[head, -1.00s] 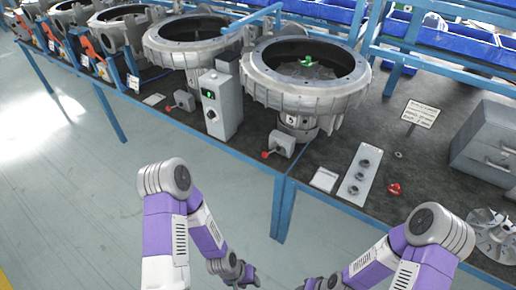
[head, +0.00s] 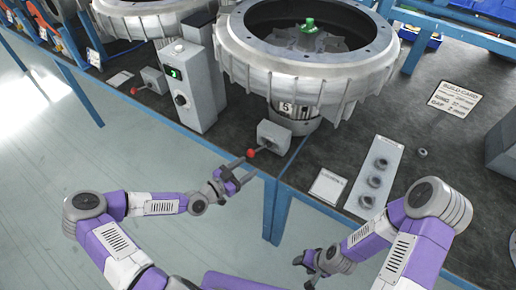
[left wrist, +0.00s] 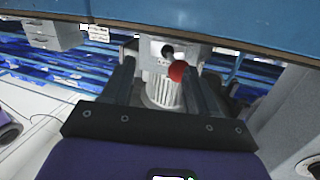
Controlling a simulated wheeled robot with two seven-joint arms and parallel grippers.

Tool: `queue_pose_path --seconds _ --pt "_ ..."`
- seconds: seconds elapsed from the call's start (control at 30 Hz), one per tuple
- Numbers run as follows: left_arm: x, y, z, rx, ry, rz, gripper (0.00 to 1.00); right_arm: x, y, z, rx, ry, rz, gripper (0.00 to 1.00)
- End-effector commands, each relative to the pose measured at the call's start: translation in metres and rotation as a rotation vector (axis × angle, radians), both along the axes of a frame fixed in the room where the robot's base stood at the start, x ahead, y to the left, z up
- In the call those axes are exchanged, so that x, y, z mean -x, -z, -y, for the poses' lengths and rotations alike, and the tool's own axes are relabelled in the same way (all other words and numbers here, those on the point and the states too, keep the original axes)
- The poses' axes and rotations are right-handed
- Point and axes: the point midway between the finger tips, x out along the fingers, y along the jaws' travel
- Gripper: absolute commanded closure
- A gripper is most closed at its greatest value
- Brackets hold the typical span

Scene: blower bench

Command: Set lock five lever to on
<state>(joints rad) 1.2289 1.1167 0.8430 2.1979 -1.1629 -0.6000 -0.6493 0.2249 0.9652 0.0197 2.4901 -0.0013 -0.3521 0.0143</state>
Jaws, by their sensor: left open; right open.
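The lock five lever is a short dark rod with a red knob (head: 250,153), sticking out to the left of a grey lock box (head: 274,137). The box stands at the bench's front edge below the large blower ring marked 5 (head: 287,107). My left gripper (head: 236,177) is open just in front of and below the knob. In the left wrist view the red knob (left wrist: 177,71) shows between and beyond the open fingers (left wrist: 160,88); I cannot tell whether they touch it. My right gripper (head: 304,266) is open and empty, low in front of the bench.
A grey control box (head: 190,85) with a green display stands left of the lock box. Another red-knobbed lever (head: 134,91) is further left. A plate with several round sockets (head: 375,175) and a white card (head: 327,187) lie to the right. The blue bench edge runs close to my left gripper.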

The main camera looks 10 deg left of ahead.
Motion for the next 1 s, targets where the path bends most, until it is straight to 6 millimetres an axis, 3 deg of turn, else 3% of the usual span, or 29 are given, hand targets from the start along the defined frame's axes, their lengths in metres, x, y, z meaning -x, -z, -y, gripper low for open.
queue_pose_path --seconds 0.1,0.2,0.63,1.0 --pt "-0.005 -0.007 -0.019 -0.042 -0.029 0.096 0.41 0.0 0.008 0.0 0.0 0.0 0.0 0.48" --pt "-0.01 -0.01 -0.021 -0.056 -0.036 0.126 0.41 0.0 0.009 0.0 0.0 0.0 0.0 0.48" --pt "-0.061 -0.011 0.012 -0.055 -0.035 0.127 0.41 0.0 0.017 0.0 0.0 0.0 0.0 0.48" --pt "-0.069 -0.011 0.018 -0.055 -0.035 0.123 0.41 0.0 0.018 0.0 0.0 0.0 0.0 0.48"
